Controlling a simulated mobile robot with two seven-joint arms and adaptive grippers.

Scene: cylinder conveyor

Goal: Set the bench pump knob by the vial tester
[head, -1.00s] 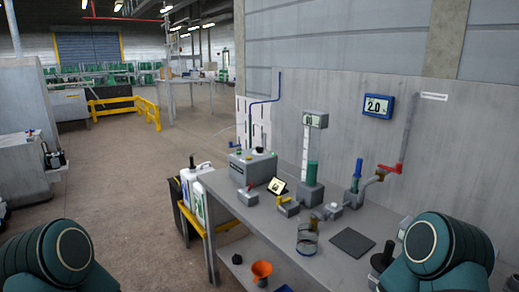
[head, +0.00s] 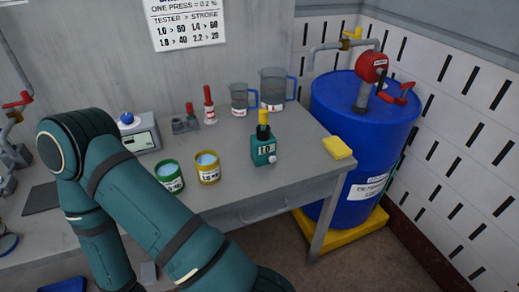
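A small teal pump (head: 263,150) with a yellow top stands near the bench's front right. Its white label seems to read 10, and a pale round knob (head: 273,159) sits low on its right side. A grey box with a blue button and a small display, which looks like the vial tester (head: 140,134), stands at the left, partly hidden by my arm. A wall sign (head: 188,22) reads "one press = 0.2 %" and "tester > stroke": 1.0>80, 1.4>60, 1.8>40, 2.2>20. One of my arms crosses the lower left; neither gripper shows.
A green tin (head: 169,179) and a yellow tin (head: 207,170) stand before the tester. Behind are a red-and-white bottle (head: 209,106) and two clear jugs (head: 272,90). A yellow sponge (head: 338,147) lies near the right edge, beside a blue drum (head: 360,125).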

